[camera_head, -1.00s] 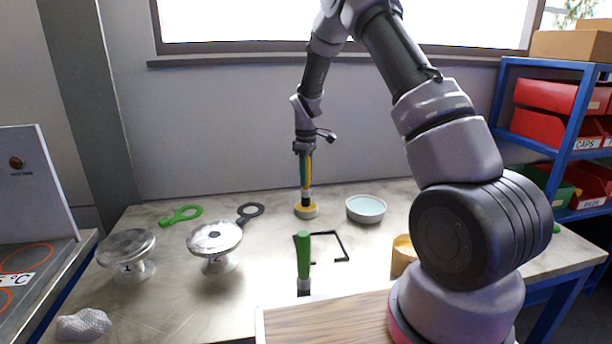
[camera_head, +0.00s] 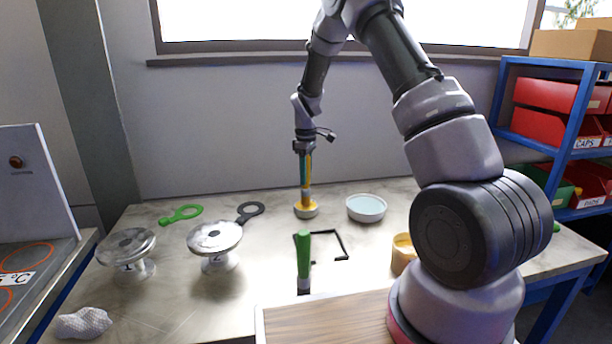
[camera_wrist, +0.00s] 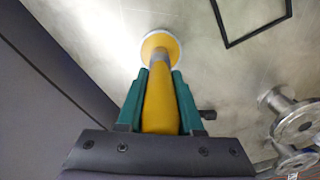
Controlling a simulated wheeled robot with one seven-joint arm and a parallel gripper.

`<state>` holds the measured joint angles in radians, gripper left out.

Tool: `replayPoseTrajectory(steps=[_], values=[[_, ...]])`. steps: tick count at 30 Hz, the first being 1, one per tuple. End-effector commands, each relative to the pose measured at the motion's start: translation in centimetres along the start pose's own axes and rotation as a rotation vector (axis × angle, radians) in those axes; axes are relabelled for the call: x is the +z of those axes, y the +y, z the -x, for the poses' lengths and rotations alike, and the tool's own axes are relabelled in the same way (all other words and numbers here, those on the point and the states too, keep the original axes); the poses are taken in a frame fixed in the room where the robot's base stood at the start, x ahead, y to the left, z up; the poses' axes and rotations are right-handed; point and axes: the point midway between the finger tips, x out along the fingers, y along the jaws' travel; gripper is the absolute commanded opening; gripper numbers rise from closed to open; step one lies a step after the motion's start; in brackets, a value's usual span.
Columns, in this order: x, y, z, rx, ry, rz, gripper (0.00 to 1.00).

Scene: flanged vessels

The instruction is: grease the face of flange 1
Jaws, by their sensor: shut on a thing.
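My gripper (camera_head: 304,160) is shut on a yellow-handled tool (camera_wrist: 160,105), held upright, tip down. The tool's grey lower part meets a round pot (camera_head: 306,210) with yellow on top and a pale rim. The pot shows ahead of the teal fingers in the wrist view (camera_wrist: 160,40). I cannot tell how deep the tip is. Two flanged vessels stand at the left, a left one (camera_head: 126,243) and a right one (camera_head: 215,236).
A pale blue dish (camera_head: 366,208) stands right of the pot. A green-handled tool (camera_head: 303,255) stands upright in front, by a black bent frame (camera_head: 343,243). A tan container (camera_head: 403,252), a green ring paddle (camera_head: 182,214), a black one (camera_head: 250,211) and a cloth (camera_head: 83,323) are around.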

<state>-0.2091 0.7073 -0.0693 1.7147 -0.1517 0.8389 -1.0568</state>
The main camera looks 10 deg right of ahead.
Motion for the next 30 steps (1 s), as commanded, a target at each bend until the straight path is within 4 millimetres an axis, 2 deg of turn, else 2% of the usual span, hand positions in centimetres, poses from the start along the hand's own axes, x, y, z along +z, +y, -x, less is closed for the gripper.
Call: replayPoseTrajectory(steps=[24,30], values=[[0.0,0.0,6.2,0.000,0.000,0.000,0.00],[0.0,0.0,6.9,-0.001,0.000,0.000,0.00]])
